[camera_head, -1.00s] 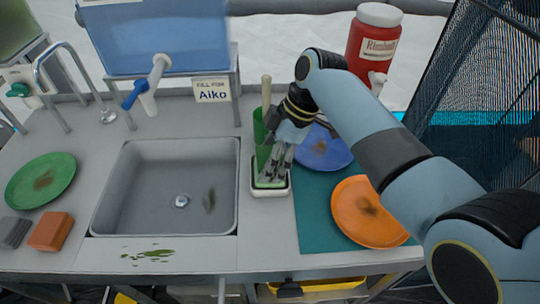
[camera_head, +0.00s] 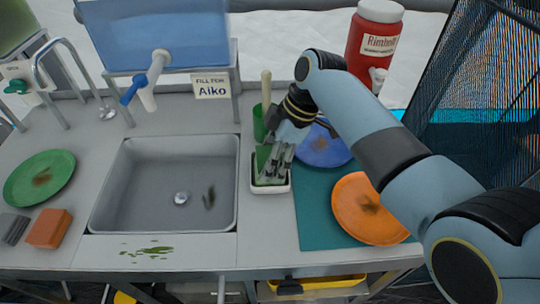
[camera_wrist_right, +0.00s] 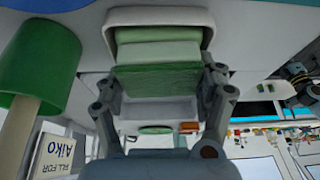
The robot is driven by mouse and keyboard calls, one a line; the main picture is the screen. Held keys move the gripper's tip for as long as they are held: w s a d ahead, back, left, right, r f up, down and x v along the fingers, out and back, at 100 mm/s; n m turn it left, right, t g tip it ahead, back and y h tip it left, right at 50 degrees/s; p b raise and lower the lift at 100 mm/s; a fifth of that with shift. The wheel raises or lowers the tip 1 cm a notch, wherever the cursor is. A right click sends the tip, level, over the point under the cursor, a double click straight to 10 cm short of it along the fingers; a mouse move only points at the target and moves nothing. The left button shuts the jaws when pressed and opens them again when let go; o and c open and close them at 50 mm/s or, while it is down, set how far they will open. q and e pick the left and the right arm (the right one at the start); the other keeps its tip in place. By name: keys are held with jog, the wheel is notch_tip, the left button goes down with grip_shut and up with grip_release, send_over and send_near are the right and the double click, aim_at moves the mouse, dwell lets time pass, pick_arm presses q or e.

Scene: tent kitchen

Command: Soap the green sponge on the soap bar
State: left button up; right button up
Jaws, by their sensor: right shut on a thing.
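My right gripper (camera_head: 270,172) points down over a small white dish (camera_head: 270,189) on the counter, right of the sink. It is shut on the green sponge (camera_head: 262,158), whose dark green face (camera_wrist_right: 160,84) lies between the fingers in the right wrist view. A paler green block that looks like the soap bar (camera_wrist_right: 158,52) lies in the dish, next to the sponge in that view. The fingers hide much of the dish in the head view. I cannot tell whether sponge and soap touch. My left gripper is out of view.
A green cup (camera_head: 258,122) holding a wooden handle stands close behind the dish. Blue (camera_head: 322,148) and orange (camera_head: 368,208) plates lie to the right. The sink (camera_head: 165,185) is left, with a green plate (camera_head: 38,178) and an orange block (camera_head: 48,229) beyond it.

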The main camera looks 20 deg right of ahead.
jog(key=shift+s+f, duration=0.1)
dwell(1.4)
notch_tip(320, 180, up, 7)
jog(key=p, duration=0.8)
dwell(0.5)
